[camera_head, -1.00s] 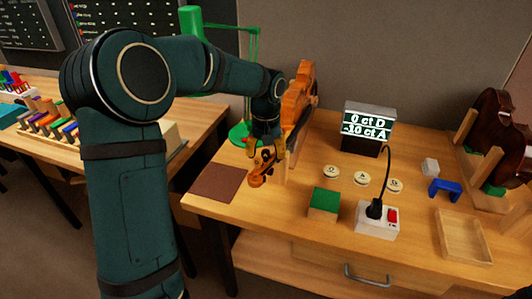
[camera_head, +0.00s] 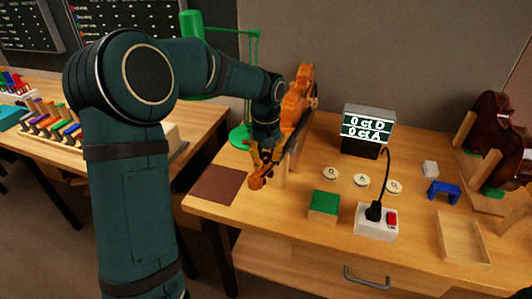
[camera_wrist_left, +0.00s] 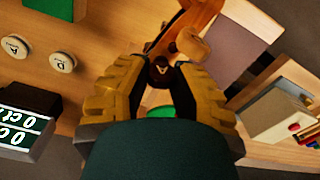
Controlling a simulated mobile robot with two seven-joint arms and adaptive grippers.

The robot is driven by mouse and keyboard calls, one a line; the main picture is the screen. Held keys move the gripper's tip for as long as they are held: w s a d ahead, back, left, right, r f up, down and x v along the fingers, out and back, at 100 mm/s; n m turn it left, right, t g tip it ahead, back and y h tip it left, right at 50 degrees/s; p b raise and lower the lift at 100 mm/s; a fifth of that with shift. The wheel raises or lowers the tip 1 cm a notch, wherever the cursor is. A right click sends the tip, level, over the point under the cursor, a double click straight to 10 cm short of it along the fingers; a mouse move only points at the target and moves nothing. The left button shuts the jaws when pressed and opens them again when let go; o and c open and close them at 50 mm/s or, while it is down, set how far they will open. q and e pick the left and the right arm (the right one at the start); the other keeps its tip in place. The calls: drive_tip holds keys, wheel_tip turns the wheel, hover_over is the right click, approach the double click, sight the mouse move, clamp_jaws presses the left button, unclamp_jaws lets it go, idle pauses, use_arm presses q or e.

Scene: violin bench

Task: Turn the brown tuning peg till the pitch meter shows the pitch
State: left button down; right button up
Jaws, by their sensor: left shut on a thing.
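The violin (camera_head: 298,92) stands in a wooden holder on the bench, its scroll (camera_head: 257,182) towards the front edge. My left gripper (camera_head: 265,158) is at the pegbox. In the left wrist view its yellow fingers (camera_wrist_left: 160,72) are shut on the dark brown tuning peg (camera_wrist_left: 161,66), whose end bears a letter A. The fingers hide the peg's sides. The pitch meter (camera_head: 367,129) reads 0 ct D and 0 ct A. It also shows, partly cut off, in the left wrist view (camera_wrist_left: 24,122). My right gripper is not in view.
A brown mat (camera_head: 216,185) lies left of the scroll. A green block (camera_head: 323,204), several round lettered buttons (camera_head: 361,180) and a power socket (camera_head: 376,220) with a cable stand to the right. Farther right are a blue bracket (camera_head: 444,189) and a wooden tray (camera_head: 463,238).

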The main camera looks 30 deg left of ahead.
use_arm(q)
drive_tip(key=c, duration=0.8)
unclamp_jaws()
drive_tip(key=shift+f, duration=0.1)
wheel_tip(320, 180, up, 12)
drive_tip(key=shift+r, duration=0.1)
idle(1.0)
